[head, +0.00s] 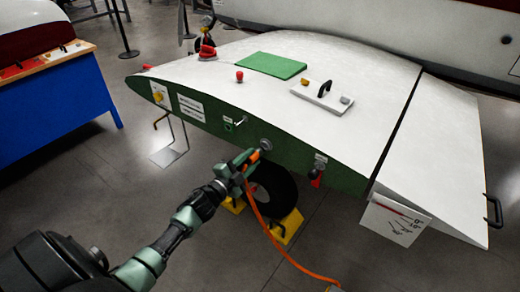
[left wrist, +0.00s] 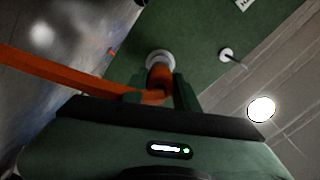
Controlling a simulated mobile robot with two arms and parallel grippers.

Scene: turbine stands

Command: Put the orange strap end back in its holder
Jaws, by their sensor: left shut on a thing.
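The orange strap end (head: 254,156) is in the jaws of my left gripper (head: 246,162), which is shut on it. The strap (head: 283,250) hangs from it and runs down to the floor at the lower right. A round grey holder (head: 266,144) sits on the green side panel of the wing stand. In the left wrist view the orange end (left wrist: 160,75) points at the pale holder ring (left wrist: 160,57) and overlaps its lower part. I cannot tell whether its tip is inside or just in front. The strap (left wrist: 60,75) leaves to the left there. My right gripper is not in view.
The white-topped wing stand (head: 340,60) fills the middle. A black wheel with yellow chocks (head: 288,228) is below my left gripper. A small toggle lever (head: 240,121) and a red-and-black fitting (head: 317,172) flank the holder. A blue table (head: 60,105) stands at the left.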

